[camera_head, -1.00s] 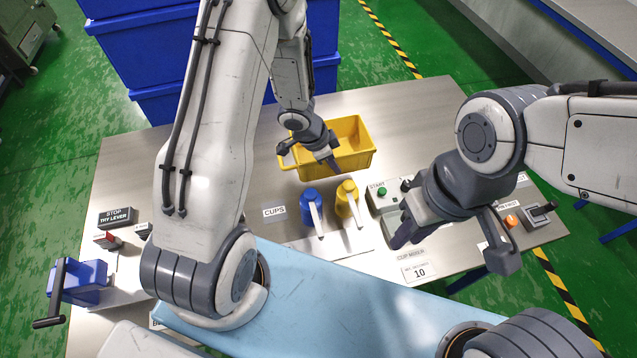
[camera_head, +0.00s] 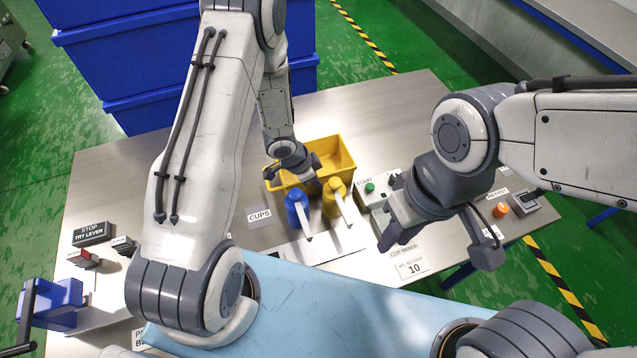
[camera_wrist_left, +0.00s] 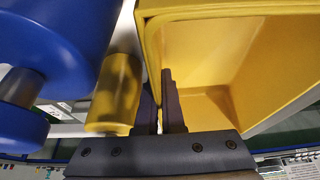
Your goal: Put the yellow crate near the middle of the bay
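The yellow crate (camera_head: 336,158) is open and empty as far as I can see, on or just above the steel bench behind the bottles. My left gripper (camera_head: 305,184) is at its near left wall. In the left wrist view its two fingers (camera_wrist_left: 160,108) straddle the crate's wall (camera_wrist_left: 154,62), one inside and one outside, with little space between them. Whether the crate's base touches the bench is hidden. My right gripper (camera_head: 398,238) hangs over the cup maker panel at the right, apart from the crate; its finger spacing is unclear. I cannot make out the bay's bounds.
A blue bottle (camera_head: 297,206) and a yellow bottle (camera_head: 334,194) stand close in front of the crate. The START box (camera_head: 370,190) is to its right. Blue bins (camera_head: 190,60) stack behind the bench. Bare bench top (camera_head: 385,115) lies behind and right of the crate.

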